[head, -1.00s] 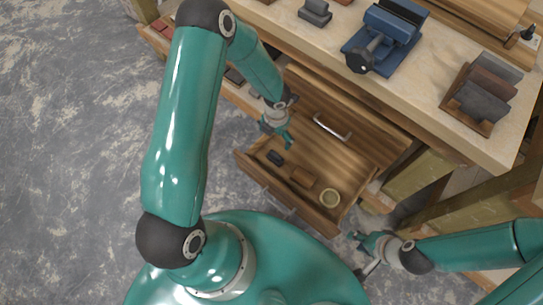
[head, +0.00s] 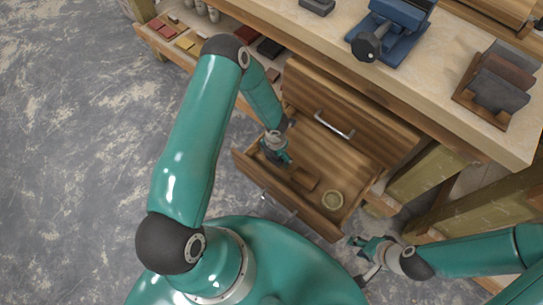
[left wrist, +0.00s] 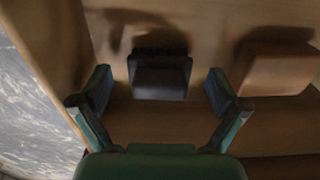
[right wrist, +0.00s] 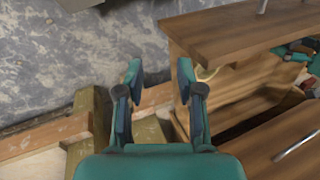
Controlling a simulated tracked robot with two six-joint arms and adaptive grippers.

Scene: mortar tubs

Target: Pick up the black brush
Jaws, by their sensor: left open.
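The black brush (left wrist: 160,77) is a small dark block lying on the floor of the open wooden drawer (head: 300,214). In the head view my left gripper (head: 283,159) covers it. In the left wrist view my left gripper (left wrist: 160,84) is open, with the brush seen between its two fingers. The fingers appear apart from it on both sides, and I cannot tell how far above it they are. My right gripper (head: 361,246) is outside the drawer, near its right front corner; in the right wrist view its fingers (right wrist: 159,70) are apart and empty.
A brown block (head: 305,180) lies to the right of the brush, also seen in the left wrist view (left wrist: 275,68). A round tan container (head: 332,199) sits further right in the drawer. The workbench (head: 445,105) with a blue vise (head: 389,28) overhangs behind. The drawer walls surround the left gripper.

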